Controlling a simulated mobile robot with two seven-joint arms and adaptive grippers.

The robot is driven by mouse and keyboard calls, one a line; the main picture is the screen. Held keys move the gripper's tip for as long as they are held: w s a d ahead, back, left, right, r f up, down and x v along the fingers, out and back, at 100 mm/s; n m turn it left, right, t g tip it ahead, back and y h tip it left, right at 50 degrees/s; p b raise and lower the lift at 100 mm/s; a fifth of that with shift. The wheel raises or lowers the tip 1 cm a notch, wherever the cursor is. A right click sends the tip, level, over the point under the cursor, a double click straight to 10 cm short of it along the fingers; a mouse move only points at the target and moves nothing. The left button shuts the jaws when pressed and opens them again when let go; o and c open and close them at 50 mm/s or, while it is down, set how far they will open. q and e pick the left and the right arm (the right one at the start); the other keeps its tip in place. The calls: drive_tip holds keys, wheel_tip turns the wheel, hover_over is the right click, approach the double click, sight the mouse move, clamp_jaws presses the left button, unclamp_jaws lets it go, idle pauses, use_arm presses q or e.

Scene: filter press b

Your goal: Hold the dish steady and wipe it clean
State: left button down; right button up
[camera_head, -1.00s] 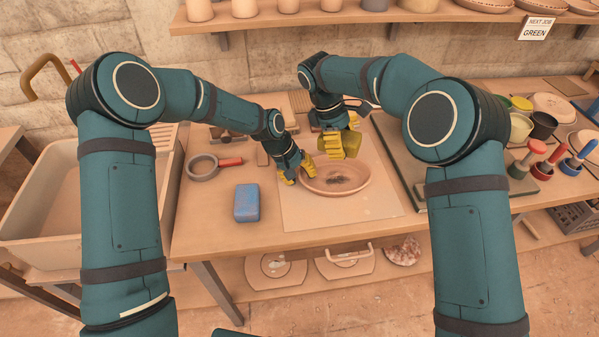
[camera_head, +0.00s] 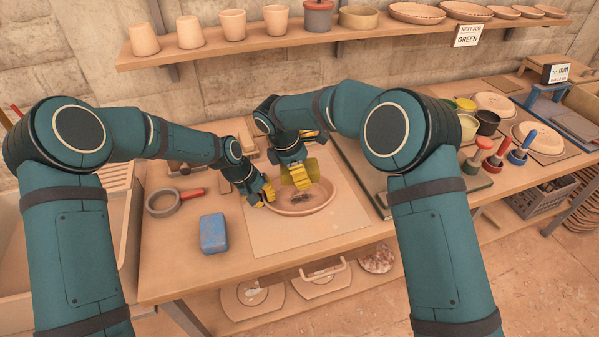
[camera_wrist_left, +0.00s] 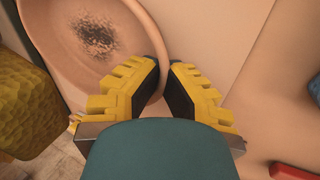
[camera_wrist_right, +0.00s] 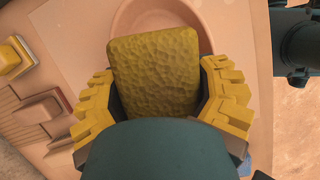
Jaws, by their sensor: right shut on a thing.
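The dish (camera_head: 323,199), a shallow oval clay plate, lies on a pale board. It has a dark speckled smudge on its inside, clear in the left wrist view (camera_wrist_left: 97,37). My left gripper (camera_head: 263,193) is at the dish's left rim; in the left wrist view its fingers (camera_wrist_left: 166,68) are close together with the rim between their tips. My right gripper (camera_head: 306,163) is shut on a yellow sponge (camera_wrist_right: 155,70), over the far part of the dish, close to the smudge. I cannot tell whether the sponge touches the dish.
Stamps with coloured handles (camera_head: 484,150) and cups stand at the right. A shelf with pots (camera_head: 233,25) runs along the wall.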

sight(300, 198)
drive_tip(key=shift+f+n, duration=0.5)
drive_tip(key=shift+f, duration=2.95)
drive_tip(key=shift+f, duration=0.75)
drive_tip(key=shift+d, duration=0.1)
drive_tip(key=shift+w+d, duration=0.1)
drive_tip(key=shift+d, duration=0.25)
drive_tip(key=shift+a, duration=0.15)
drive_tip(key=shift+s+a+f, duration=0.1)
drive_tip(key=shift+s+a, duration=0.2)
drive_tip(key=shift+a, duration=0.6)
